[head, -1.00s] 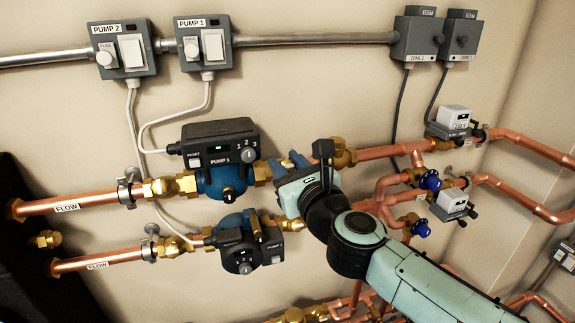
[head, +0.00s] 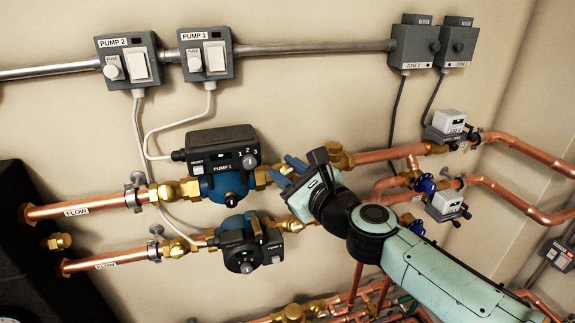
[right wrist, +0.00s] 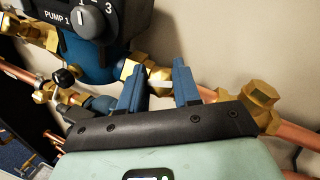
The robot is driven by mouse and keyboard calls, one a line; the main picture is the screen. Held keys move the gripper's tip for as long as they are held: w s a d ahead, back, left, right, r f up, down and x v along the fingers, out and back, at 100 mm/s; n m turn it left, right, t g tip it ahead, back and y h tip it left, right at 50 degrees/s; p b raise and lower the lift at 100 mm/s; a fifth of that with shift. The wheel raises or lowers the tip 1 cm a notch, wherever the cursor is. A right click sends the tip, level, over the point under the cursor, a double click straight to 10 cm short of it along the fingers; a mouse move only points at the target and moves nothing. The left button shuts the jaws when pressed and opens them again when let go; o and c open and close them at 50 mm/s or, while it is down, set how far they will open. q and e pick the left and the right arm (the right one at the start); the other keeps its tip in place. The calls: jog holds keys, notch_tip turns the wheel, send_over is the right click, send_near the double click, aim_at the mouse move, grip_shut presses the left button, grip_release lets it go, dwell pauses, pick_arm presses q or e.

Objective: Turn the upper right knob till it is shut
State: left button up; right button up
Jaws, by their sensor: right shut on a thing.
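The upper right knob (right wrist: 160,79) is a small brass-coloured piece at the fitting just right of PUMP 1 on the upper copper pipe. In the right wrist view it shows between the two blue fingers of my right gripper (right wrist: 157,68). My right gripper (head: 279,167) is shut on it, its fingers a knob's width apart. My left gripper is not in view.
A large brass fitting (head: 339,157) sits on the upper pipe just right of my gripper. PUMP 2's body (head: 240,252) and the lower pipe (head: 105,260) run below. Blue valve handles (head: 425,184) are right of my arm.

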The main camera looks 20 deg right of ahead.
jog(key=n+p, duration=0.1)
jog(key=n+g+y+p, duration=0.1)
jog(key=n+p, duration=0.1)
jog(key=shift+r+n+y, duration=0.3)
jog(key=n+g+y+p, duration=0.1)
jog(key=n+g+p, duration=0.1)
jog(key=n+p, duration=0.2)
jog(key=shift+g, duration=0.4)
jog(key=n+g+p, duration=0.2)
jog(key=n+p, duration=0.1)
jog(key=n+g+p, duration=0.2)
jog(key=n+p, duration=0.2)
jog(key=shift+n+g+p, duration=0.4)
jog(key=shift+n+p, duration=0.2)
jog(key=shift+p, duration=0.05)
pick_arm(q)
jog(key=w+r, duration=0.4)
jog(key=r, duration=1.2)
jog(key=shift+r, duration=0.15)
pick_arm(e)
jog(key=shift+f, duration=0.2)
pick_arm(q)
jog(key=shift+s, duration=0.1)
pick_arm(e)
jog(key=o, duration=1)
jog(key=shift+a+f, duration=0.1)
